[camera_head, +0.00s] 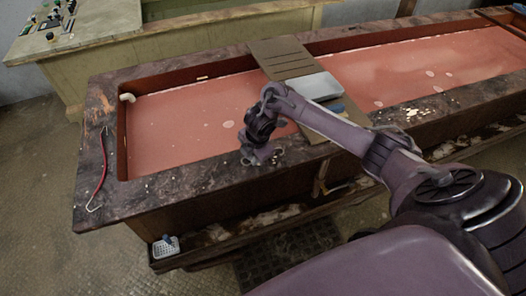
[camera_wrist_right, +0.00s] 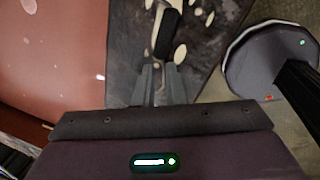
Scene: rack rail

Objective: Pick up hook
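A thin tool with a red handle and a pale wire end, which looks like a hook (camera_head: 101,172), lies on the left rim of the tank in the head view. My right gripper (camera_head: 263,158) is over the tank's front rim, well to the right of that tool. In the right wrist view its two fingers (camera_wrist_right: 163,82) stand a little apart. A dark oblong thing (camera_wrist_right: 167,32) shows just beyond the fingertips; I cannot tell what it is or whether it touches them. My left gripper is not in view.
The long tank (camera_head: 165,187) holds reddish liquid. A brown slatted board (camera_head: 282,57) crosses it, with a grey box (camera_head: 315,86) on top. A white basket (camera_head: 165,248) sits on the low ledge in front. A control console (camera_head: 75,28) stands at back left.

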